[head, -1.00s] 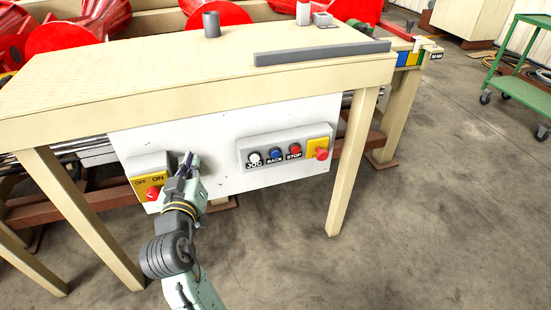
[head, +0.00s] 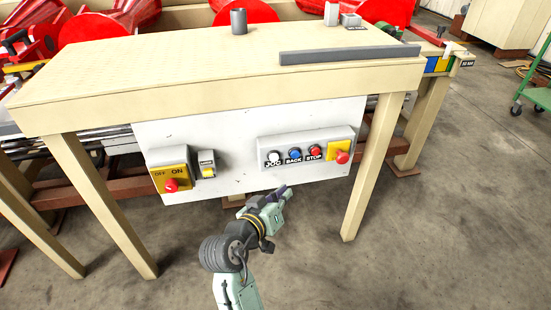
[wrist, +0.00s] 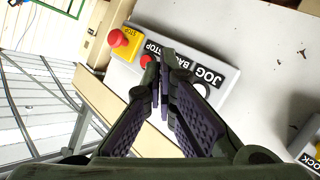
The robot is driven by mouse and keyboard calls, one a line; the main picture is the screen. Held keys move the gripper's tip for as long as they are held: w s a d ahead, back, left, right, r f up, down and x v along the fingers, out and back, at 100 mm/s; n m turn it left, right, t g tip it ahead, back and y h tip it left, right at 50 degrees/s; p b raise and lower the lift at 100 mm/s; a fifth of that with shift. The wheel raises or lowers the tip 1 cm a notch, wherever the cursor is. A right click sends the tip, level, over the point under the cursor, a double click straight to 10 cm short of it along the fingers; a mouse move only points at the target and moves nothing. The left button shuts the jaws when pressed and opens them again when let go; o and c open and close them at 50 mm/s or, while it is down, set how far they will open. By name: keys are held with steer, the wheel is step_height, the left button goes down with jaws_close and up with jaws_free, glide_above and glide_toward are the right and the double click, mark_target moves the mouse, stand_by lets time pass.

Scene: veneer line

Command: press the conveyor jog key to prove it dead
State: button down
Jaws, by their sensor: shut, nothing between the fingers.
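The jog key (head: 274,157) is a round white button above the JOG label, at the left end of the grey button box (head: 306,149) on the white panel. In the wrist view the jog key (wrist: 202,89) is partly hidden by a finger. My gripper (head: 284,191) is shut and empty, low in front of the panel and just below the button box. In the wrist view my gripper (wrist: 164,62) has its fingertips in front of the box, over the BACK label area. I cannot tell any contact with it.
Beside the jog key are the blue BACK button (head: 295,153), red STOP button (head: 315,149) and red mushroom stop (head: 342,157). Table legs (head: 372,165) flank the panel.

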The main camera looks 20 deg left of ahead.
steer(key=w+a, duration=0.5)
steer(key=w, duration=0.2)
steer(key=shift+w, duration=0.15)
stand_by(1.5)
steer(key=shift+w+a, duration=0.2)
steer(key=shift+w, duration=0.15)
steer(key=shift+w+a, duration=0.25)
steer(key=shift+w, duration=0.1)
stand_by(0.6)
steer(key=shift+s, duration=0.1)
steer(key=shift+s+d, duration=0.45)
steer(key=shift+s, duration=0.15)
steer(key=shift+s, duration=0.1)
steer(key=s+d, duration=0.1)
steer(key=s, duration=0.1)
steer(key=s+d, duration=0.1)
steer(key=s, duration=0.1)
steer(key=shift+d+p, duration=0.35)
steer(key=shift+d, duration=0.05)
